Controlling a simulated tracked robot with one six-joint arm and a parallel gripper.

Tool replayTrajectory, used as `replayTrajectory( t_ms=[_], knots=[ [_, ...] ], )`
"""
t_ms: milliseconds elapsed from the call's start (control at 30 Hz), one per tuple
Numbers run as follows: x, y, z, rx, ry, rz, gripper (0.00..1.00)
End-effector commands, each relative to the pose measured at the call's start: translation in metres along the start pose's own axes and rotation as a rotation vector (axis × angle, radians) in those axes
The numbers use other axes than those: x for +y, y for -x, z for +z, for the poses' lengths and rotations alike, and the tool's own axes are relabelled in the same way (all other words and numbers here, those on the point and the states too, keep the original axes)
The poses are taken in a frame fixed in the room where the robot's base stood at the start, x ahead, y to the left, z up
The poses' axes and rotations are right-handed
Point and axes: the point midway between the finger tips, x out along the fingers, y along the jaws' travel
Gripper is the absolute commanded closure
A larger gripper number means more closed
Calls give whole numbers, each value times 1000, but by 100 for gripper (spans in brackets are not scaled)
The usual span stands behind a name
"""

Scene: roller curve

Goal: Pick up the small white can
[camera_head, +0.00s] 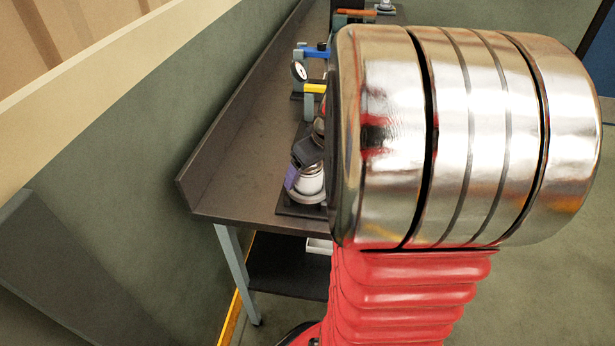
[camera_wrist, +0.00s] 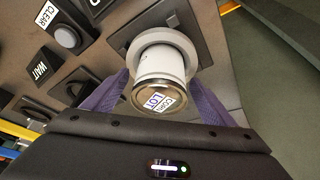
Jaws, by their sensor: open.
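The small white can (camera_wrist: 158,66) stands in the wrist view on a pale round base. Its metallic end faces the camera and bears a label reading "LOT" with another word I cannot read surely. My gripper (camera_wrist: 160,84) is open, with one purple finger on each side of the can; I cannot tell whether either touches it. In the head view the can (camera_head: 312,181) shows low on the bench, partly covered by my gripper (camera_head: 298,172) and my arm.
The dark bench (camera_head: 250,170) has a raised edge along the wall. A gauge (camera_head: 299,71) with blue and yellow parts stands farther back. In the wrist view, a panel beside the can has a round button (camera_wrist: 67,38) and signs "CLEAR" and "WAIT" (camera_wrist: 40,70).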

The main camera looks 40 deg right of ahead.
Motion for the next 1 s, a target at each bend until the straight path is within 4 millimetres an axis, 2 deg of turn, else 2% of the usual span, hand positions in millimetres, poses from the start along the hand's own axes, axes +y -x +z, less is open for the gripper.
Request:
replayTrajectory(
  t_ms=[200,1000],
  knots=[
    [0,0,0,0,0,0,22],
    [0,0,0,0,0,0,78]
  ],
)
